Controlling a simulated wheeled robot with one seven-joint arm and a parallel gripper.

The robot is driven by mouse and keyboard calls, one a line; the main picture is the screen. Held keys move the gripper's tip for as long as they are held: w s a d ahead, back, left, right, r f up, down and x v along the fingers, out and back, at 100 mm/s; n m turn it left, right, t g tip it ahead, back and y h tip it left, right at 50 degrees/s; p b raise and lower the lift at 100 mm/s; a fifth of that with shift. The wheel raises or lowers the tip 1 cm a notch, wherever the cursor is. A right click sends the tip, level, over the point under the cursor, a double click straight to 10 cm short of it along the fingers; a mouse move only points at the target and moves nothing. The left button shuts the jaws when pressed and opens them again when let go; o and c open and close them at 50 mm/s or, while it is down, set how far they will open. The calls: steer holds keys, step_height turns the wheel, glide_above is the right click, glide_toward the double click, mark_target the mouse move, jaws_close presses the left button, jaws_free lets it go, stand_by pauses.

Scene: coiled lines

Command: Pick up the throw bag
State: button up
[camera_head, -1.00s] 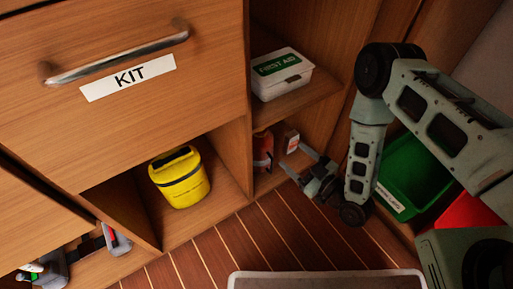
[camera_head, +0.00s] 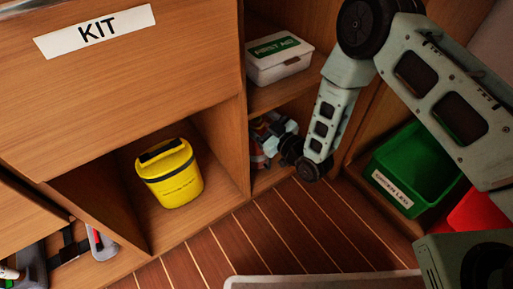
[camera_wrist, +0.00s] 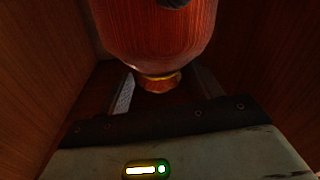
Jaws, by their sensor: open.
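A red-orange rounded bag, which looks like the throw bag (camera_wrist: 155,30), fills the top of the wrist view. A small yellow and orange piece (camera_wrist: 160,82) shows at its lower end, between the fingers. My gripper (camera_wrist: 166,92) is open, with one finger on each side of that piece; I cannot tell whether they touch it. In the head view my gripper (camera_head: 276,138) reaches into the low compartment under the first aid shelf and hides most of the bag (camera_head: 257,160).
A white first aid box (camera_head: 278,62) sits on the shelf above. A yellow container (camera_head: 170,175) stands in the compartment to the left. A green bin (camera_head: 415,172) and a red bin (camera_head: 480,215) are at the right. Wooden walls stand close on both sides of my gripper.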

steer(key=shift+w+a, duration=0.4)
steer(key=shift+w, duration=0.05)
jaws_close()
steer(key=shift+r, duration=0.1)
